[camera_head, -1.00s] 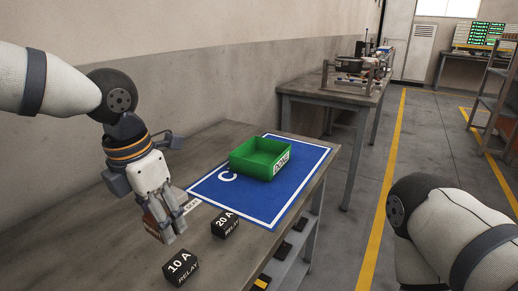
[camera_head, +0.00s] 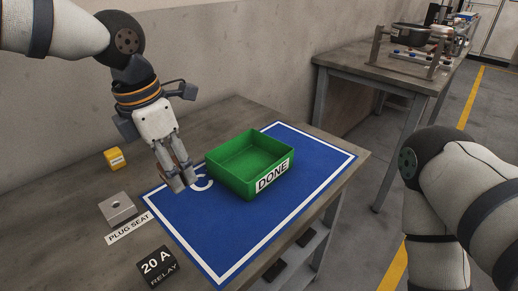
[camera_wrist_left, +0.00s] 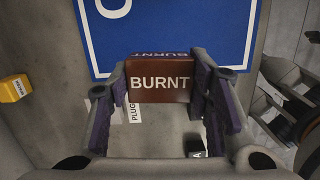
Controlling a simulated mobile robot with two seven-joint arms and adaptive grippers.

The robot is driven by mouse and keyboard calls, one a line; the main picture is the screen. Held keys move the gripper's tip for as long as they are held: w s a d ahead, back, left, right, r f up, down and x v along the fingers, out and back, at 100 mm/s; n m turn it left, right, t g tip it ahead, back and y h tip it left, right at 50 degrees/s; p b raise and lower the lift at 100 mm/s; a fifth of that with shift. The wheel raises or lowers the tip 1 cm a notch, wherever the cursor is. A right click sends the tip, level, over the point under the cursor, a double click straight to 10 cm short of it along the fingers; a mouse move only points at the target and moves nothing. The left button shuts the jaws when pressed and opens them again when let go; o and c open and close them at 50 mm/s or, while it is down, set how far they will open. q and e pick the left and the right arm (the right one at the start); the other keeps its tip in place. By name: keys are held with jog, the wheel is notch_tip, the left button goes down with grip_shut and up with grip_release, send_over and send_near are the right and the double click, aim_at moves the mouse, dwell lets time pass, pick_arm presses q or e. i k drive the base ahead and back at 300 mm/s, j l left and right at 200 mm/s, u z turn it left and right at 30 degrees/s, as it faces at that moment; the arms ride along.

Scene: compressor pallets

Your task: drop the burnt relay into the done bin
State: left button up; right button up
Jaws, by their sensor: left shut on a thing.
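The burnt relay (camera_wrist_left: 160,82) is a brown-red block labelled BURNT, seen in the left wrist view between the fingers of my left gripper (camera_wrist_left: 162,100). In the head view my left gripper (camera_head: 177,178) is shut on it, above the near left part of the blue mat, and the fingers mostly hide the relay. The done bin (camera_head: 232,182) is an open green box labelled DONE, standing on the blue mat to the right of my left gripper. It looks empty. My right arm shows at the right, but its gripper is out of view.
The blue mat (camera_head: 300,208) lies on the workbench (camera_head: 215,110). A metal plug seat (camera_head: 118,208), a black 20 A relay (camera_head: 157,266) and a yellow block (camera_head: 115,158) stand left of the mat. A second table (camera_head: 375,72) stands behind, right.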

aim_at(244, 167)
jog(key=i+l+u, duration=0.2)
jog(key=i+l, duration=0.15)
jog(key=l, duration=0.3)
jog(key=i+l+u, duration=0.1)
jog(key=l, duration=0.25)
jog(key=i, duration=0.05)
